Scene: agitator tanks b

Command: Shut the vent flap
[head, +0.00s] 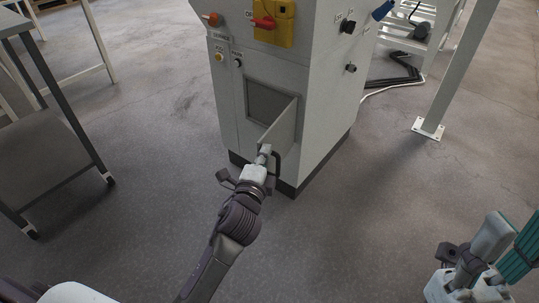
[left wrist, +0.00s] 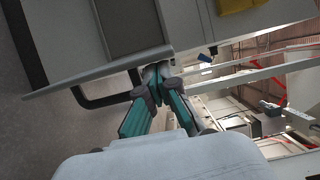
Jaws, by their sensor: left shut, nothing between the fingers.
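The vent flap (head: 281,128) is a light grey panel on the front of the grey cabinet. It stands open, sticking out from the right side of a dark grille opening (head: 270,103). A black loop handle (head: 275,160) is on its outer face. In the left wrist view the flap (left wrist: 100,72) shows nearly edge-on, with the handle (left wrist: 98,101) below it and the grille (left wrist: 130,24) above. My left gripper (head: 264,152) is shut and empty at the flap, close to the handle; I cannot tell whether it touches. Its fingertips (left wrist: 155,72) show beside the handle's right end.
The cabinet (head: 320,95) carries a red switch (head: 263,22) on a yellow plate and several knobs. A table frame (head: 50,110) stands left, a white post (head: 462,75) right. My right gripper (head: 465,262) is at lower right.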

